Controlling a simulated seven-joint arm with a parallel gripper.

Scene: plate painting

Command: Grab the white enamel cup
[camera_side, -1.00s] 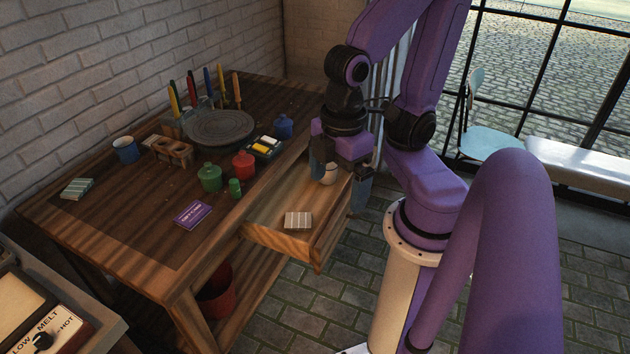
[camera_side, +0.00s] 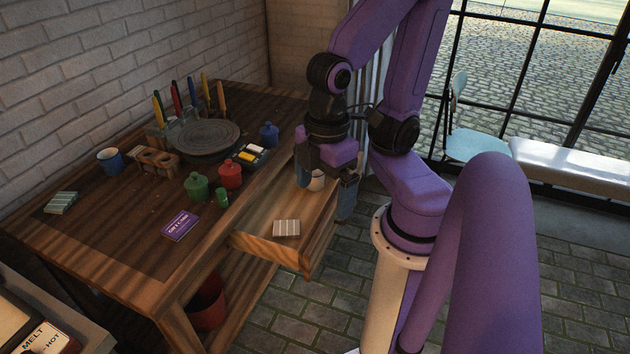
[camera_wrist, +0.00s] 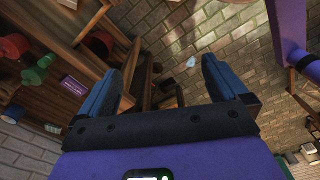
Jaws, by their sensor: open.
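A small white cup (camera_side: 316,181), which looks like the enamel cup, stands in the open drawer (camera_side: 275,245) toward its back right in the side view. My gripper (camera_side: 326,188) is over the back of the drawer, pointing down, with its blue fingers apart. The cup shows between the fingers in the side view, partly covered. I cannot tell whether a finger touches it. In the wrist view my gripper (camera_wrist: 165,88) is open with bare space between the fingers. I cannot make out the cup there.
A small striped block (camera_side: 286,228) lies at the front of the drawer. A red bucket (camera_side: 207,305) is below.

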